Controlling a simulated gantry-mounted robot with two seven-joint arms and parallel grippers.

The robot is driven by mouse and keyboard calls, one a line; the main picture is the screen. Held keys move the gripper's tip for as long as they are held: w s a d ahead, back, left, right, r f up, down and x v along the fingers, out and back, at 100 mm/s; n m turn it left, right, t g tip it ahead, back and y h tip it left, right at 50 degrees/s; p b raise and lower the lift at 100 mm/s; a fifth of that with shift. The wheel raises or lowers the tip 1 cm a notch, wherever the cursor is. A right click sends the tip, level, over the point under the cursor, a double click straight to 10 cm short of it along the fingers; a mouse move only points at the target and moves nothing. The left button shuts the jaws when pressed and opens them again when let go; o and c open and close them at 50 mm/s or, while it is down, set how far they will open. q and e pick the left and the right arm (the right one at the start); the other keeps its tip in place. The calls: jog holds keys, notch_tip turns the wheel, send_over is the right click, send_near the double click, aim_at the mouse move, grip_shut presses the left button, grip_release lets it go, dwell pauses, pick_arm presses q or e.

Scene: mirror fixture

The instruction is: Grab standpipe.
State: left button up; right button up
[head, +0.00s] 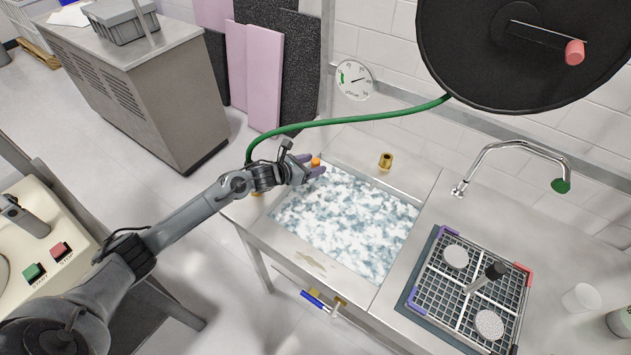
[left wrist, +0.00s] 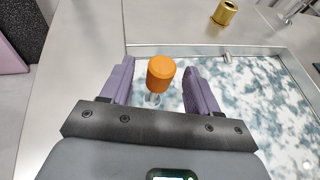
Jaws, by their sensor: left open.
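The standpipe, as I take it, is an upright piece with an orange top (head: 315,161) at the far left corner of the sink. In the left wrist view its orange cap (left wrist: 161,73) shows with a short clear or shiny stem below; its lower end is hidden. My left gripper (head: 308,170) is open at that corner, its purple fingers on either side of the orange cap. In the left wrist view a gap shows between the cap and each finger (left wrist: 160,82). My right gripper is not in view.
The sink basin (head: 345,220) holds cloudy, foamy water. A brass fitting (head: 386,161) stands on the back rim. A green hose (head: 360,119) runs from the black reel (head: 470,50) behind my gripper. A rack (head: 440,285) with round discs and a faucet (head: 520,148) are right.

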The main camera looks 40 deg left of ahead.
pick_arm(q)
jog(key=shift+x, duration=1.1)
jog(key=shift+c, duration=0.4)
grip_shut()
